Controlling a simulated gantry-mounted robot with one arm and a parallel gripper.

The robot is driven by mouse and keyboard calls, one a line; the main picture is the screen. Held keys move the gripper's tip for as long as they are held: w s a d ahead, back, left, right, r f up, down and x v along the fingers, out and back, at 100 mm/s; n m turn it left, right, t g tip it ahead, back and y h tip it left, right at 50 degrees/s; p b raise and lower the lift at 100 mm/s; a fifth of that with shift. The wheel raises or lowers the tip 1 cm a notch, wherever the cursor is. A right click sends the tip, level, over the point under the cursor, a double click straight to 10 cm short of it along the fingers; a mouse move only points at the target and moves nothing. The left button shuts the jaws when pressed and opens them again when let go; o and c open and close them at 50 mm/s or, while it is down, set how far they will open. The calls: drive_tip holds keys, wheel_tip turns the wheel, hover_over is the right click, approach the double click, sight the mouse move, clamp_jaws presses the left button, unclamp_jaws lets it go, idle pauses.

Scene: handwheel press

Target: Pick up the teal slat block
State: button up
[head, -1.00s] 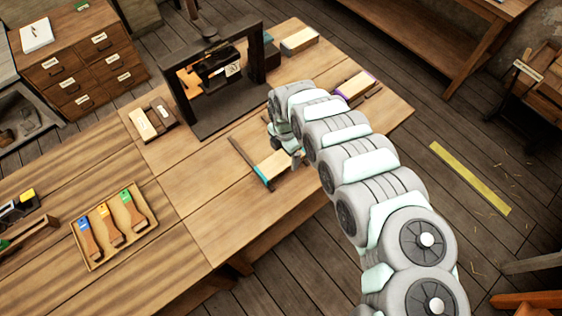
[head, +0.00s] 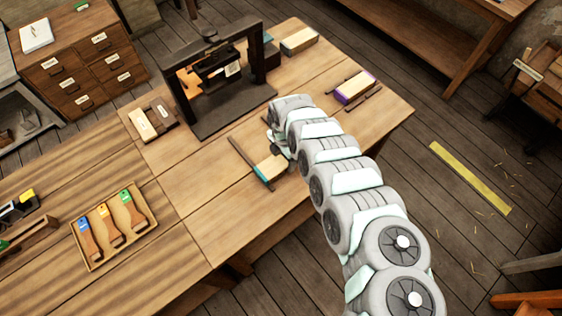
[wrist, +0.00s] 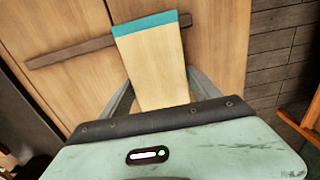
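The teal slat block is a pale wooden block with a teal end strip. It lies on the bench, and its teal end shows in the head view (head: 268,168). In the wrist view the block (wrist: 153,65) runs away from my gripper, teal end farthest, across the line of a dark strip (wrist: 75,52). My gripper (wrist: 160,78) has one finger along each long side of the block, close to its edges. I cannot tell whether the fingers press on it. My arm hides the block's near end in the head view.
A dark press frame (head: 215,85) stands behind the block. A tray (head: 92,268) of colour-tagged tools and a pale block (head: 146,124) are left.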

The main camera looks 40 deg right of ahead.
drive_tip(key=c, duration=1.3)
drive_tip(key=shift+c, duration=0.2)
drive_tip(key=shift+r, duration=0.1)
